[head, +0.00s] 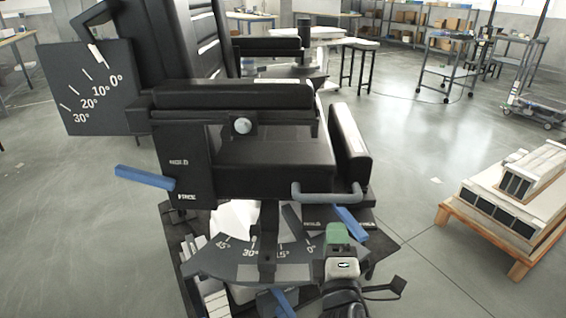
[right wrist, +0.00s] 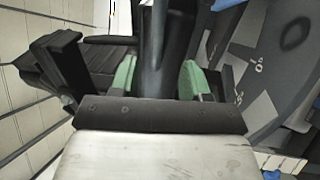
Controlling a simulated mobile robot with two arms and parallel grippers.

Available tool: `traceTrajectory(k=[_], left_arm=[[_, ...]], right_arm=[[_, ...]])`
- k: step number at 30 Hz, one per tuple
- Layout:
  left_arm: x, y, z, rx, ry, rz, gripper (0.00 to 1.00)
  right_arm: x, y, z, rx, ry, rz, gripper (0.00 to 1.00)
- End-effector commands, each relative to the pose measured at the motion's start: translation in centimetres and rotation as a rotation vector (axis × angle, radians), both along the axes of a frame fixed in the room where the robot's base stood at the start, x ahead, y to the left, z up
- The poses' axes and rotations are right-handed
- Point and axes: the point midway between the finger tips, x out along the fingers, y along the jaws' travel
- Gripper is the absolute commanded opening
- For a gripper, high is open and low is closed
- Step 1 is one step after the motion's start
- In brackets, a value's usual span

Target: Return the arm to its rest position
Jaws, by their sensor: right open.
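My right gripper (head: 338,233) is in the lower middle of the head view, by the front of a black seat (head: 270,160) with a dial plate below it. Its green finger pads stand apart in the right wrist view (right wrist: 158,78), so it is open. A dark grey bar (right wrist: 152,45) shows between the pads there; I cannot tell whether it touches them. In the head view a blue lever (head: 350,223) is just beside the gripper, and a grey curved handle (head: 327,194) is above it. My left gripper is not in view.
Another blue lever (head: 145,178) sticks out left of the seat. An angle plate (head: 92,88) stands at upper left. A wooden pallet with white units (head: 512,196) is at right. A wheeled cart (head: 447,72) stands farther back. Open floor lies between.

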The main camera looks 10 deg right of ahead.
Motion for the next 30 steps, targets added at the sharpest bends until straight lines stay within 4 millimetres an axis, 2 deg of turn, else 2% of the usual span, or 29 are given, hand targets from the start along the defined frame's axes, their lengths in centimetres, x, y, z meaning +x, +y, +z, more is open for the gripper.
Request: traceTrajectory(k=[2,4,5,8,9,12,15,21,25,27,30], left_arm=[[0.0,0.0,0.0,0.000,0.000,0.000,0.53],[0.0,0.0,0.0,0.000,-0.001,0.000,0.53],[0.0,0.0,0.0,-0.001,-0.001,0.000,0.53],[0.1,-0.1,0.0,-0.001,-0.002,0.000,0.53],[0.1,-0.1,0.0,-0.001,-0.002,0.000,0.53],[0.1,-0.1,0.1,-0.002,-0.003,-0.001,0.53],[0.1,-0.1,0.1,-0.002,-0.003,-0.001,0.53],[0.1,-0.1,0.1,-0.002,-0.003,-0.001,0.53],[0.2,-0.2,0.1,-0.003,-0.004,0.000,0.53],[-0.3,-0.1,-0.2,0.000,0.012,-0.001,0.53],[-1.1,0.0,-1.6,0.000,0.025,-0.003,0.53]], right_arm=[[-0.1,-0.2,-1.4,0.045,0.035,0.002,0.46],[-0.4,-0.6,-3.9,0.140,0.103,0.001,0.46],[-0.6,-0.8,-5.5,0.196,0.143,-0.001,0.46],[-2.2,-1.6,-12.1,0.439,0.320,-0.036,0.46],[-3.3,-1.8,-14.9,0.546,0.398,-0.063,0.46],[-6.6,-2.2,-21.4,0.788,0.585,-0.158,0.46],[-10.3,-2.2,-26.2,0.979,0.738,-0.267,0.46],[-17.4,-1.9,-32.5,1.246,0.973,-0.496,0.46],[-22.1,-1.6,-35.3,1.376,1.103,-0.660,0.46],[-22.4,-1.6,-35.4,1.383,1.113,-0.673,0.46],[-23.1,-1.7,-36.8,1.375,1.123,-0.680,0.46]])
